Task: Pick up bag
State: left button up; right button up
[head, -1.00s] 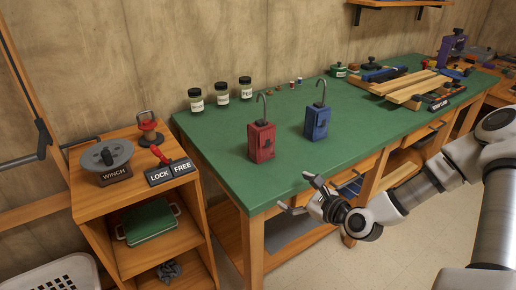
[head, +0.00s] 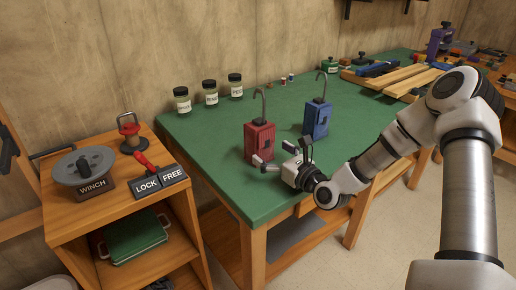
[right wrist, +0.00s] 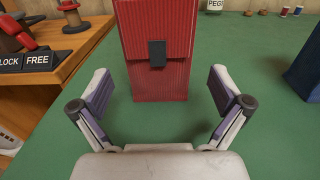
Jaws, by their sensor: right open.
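A red bag (head: 259,141) with a dark hook-shaped handle stands upright on the green workbench top (head: 230,183). A blue bag (head: 317,119) with a similar hook stands behind and to its right. My right gripper (head: 278,156) is open just in front of the red bag, low over the bench. In the right wrist view the red bag (right wrist: 157,75) stands straight ahead, between and beyond the spread fingers (right wrist: 157,92), which look clear of it. The blue bag (right wrist: 306,68) is partly cut off at the right edge. My left gripper is out of view.
A wooden cabinet (head: 125,178) at left carries a winch (head: 85,170) and a LOCK/FREE lever plate (head: 159,184). Three labelled jars (head: 210,92) line the bench's back edge. Wooden boards (head: 398,82) and tools lie farther right. The bench's front left is bare.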

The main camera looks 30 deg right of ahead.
jog(key=shift+w+a, duration=0.1)
jog(key=shift+w, duration=0.55)
jog(key=w, duration=0.4)
jog(key=shift+a, duration=0.3)
jog(key=shift+s+d, duration=0.1)
jog(key=shift+c, duration=1.3)
jog(key=c, duration=1.1)
jog(key=shift+o, duration=0.3)
jog(key=shift+r, duration=0.1)
